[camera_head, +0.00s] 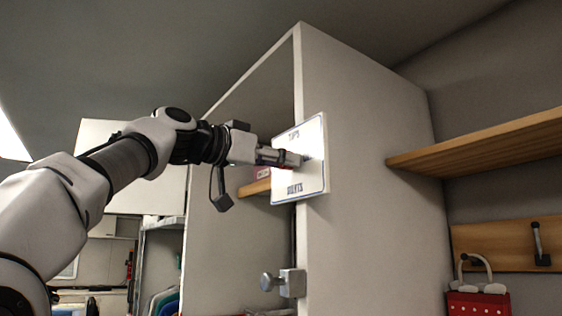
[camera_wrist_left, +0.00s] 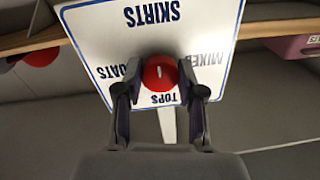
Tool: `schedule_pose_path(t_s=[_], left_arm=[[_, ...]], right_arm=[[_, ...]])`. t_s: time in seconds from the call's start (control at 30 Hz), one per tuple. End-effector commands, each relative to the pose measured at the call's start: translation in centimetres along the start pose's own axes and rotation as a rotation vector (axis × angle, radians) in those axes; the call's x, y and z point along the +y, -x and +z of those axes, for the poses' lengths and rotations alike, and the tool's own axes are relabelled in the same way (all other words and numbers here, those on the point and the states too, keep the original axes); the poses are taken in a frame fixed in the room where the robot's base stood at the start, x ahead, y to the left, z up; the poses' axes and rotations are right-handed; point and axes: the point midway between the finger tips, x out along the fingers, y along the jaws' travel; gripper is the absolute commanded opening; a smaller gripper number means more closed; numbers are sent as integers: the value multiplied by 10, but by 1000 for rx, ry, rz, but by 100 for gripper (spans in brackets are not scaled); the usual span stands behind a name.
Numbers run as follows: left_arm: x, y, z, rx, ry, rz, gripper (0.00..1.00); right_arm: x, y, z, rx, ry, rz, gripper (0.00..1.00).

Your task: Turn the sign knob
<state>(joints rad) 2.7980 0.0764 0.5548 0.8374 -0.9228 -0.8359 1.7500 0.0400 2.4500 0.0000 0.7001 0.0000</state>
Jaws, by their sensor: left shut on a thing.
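A white sign plate (camera_head: 316,181) with a blue border is fixed at the front edge of a tall white cabinet panel. In the left wrist view the sign (camera_wrist_left: 105,35) appears upside down, with the words SKIRTS, TOPS, MIXED and COATS around a round red knob (camera_wrist_left: 160,73). The knob carries a short white mark, roughly upright in that picture. My left gripper (camera_head: 297,159) reaches the sign from the left. Its two fingers are shut on the knob, one on each side. The knob is mostly hidden in the head view. My right gripper is not in view.
The white cabinet panel (camera_head: 365,150) stands behind the sign. A metal clamp (camera_head: 285,283) sits on its edge below. A wooden shelf (camera_head: 480,145) juts out at the right, above a hook board (camera_head: 505,243) and a red bag (camera_head: 478,302). Hanging clothes (camera_head: 164,300) show at lower left.

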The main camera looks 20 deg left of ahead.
Motion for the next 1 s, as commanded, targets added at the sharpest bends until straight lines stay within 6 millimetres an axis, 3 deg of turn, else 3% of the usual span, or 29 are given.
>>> schedule_pose_path(t_s=[0.3, 0.33, 0.37, 0.4, 0.87, 1.0], left_arm=[[0, -2, 4, -8, 0, 4, 4], [0, -2, 4, -8, 0, 4, 49], [0, -2, 4, -8, 1, 3, 60], [0, -1, 3, -7, 1, 3, 64], [0, 0, 0, -1, 2, 1, 64], [0, 0, -2, -5, 72, 1, 64]], right_arm=[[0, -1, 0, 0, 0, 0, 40], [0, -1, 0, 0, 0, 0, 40], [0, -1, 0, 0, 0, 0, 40], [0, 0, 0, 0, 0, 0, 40], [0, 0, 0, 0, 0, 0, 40], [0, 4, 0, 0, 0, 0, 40]])
